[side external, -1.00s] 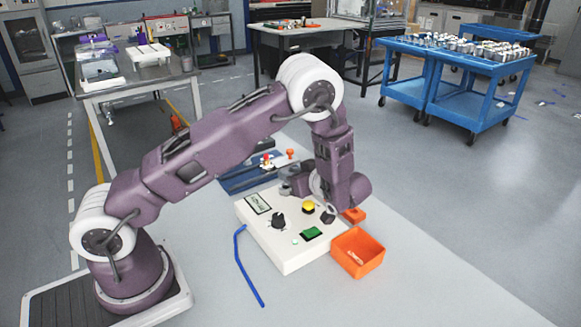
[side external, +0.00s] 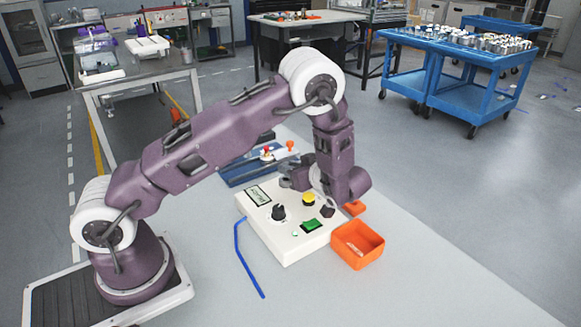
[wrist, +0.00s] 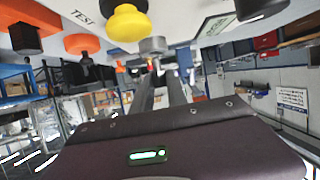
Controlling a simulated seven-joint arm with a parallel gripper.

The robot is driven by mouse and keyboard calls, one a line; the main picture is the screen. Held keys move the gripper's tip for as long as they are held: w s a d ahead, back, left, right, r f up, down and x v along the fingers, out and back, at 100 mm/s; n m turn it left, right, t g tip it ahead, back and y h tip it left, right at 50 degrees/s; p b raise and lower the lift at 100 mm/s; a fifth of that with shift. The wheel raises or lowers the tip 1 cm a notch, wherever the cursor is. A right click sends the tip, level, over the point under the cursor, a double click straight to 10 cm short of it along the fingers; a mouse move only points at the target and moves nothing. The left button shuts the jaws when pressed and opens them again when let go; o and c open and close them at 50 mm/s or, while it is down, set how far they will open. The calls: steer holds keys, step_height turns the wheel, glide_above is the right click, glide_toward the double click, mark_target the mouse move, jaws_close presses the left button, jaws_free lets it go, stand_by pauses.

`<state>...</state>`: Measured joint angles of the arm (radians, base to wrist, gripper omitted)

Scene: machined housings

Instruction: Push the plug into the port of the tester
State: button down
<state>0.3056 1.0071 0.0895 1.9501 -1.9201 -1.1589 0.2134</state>
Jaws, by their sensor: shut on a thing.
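The tester is a white box (side external: 290,243) on the bench, with a display, a black knob, a yellow button and a green switch. My gripper (side external: 288,184) is low at the tester's far edge, beyond the yellow button, partly hidden by my wrist. In the wrist view my two grey fingers (wrist: 159,78) are close together. A small grey round piece (wrist: 152,45) shows at their tips, beside the yellow button (wrist: 126,22); it looks like the plug. The port cannot be made out, and I cannot tell whether the plug touches it.
An orange bin (side external: 345,254) stands against the tester's right side. A blue strip (side external: 245,260) lies on the bench to its left. A blue board (side external: 238,175) with small fittings lies behind the tester. The bench front is clear.

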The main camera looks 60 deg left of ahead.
steer(key=shift+f, duration=1.3)
stand_by(2.0)
steer(key=c, duration=1.2)
jaws_free()
steer(key=shift+c, duration=0.2)
steer(key=o, duration=0.5)
steer(key=shift+r, duration=0.1)
step_height(320, 180, up, 8)
